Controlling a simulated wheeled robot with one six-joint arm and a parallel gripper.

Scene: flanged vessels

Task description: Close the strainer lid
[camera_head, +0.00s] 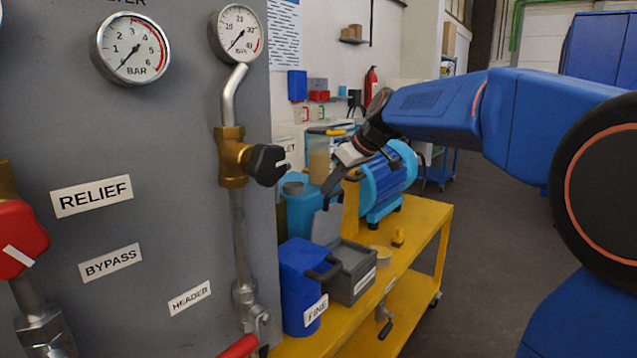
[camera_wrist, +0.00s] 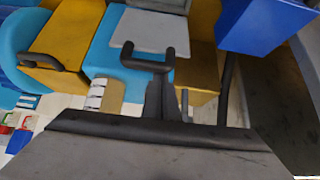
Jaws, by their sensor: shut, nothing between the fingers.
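The strainer is a grey box (camera_head: 355,275) on the yellow cart. Its light grey lid (camera_head: 327,225) stands open, tilted up at the back of the box. In the wrist view the lid (camera_wrist: 145,28) shows its flat face and a black U-shaped handle (camera_wrist: 148,62). My gripper (camera_head: 328,203) is just above and near the raised lid, pointing down. In the wrist view its fingers (camera_wrist: 165,90) are together and empty, close to the handle. I cannot tell whether they touch it.
A blue container labelled FINE (camera_head: 300,285) stands left of the strainer. A blue motor-like drum (camera_head: 385,185) stands behind on the yellow cart (camera_head: 425,235). The grey panel (camera_head: 130,180) with gauges, pipe and a black valve knob (camera_head: 267,165) bounds the left. Floor at right is open.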

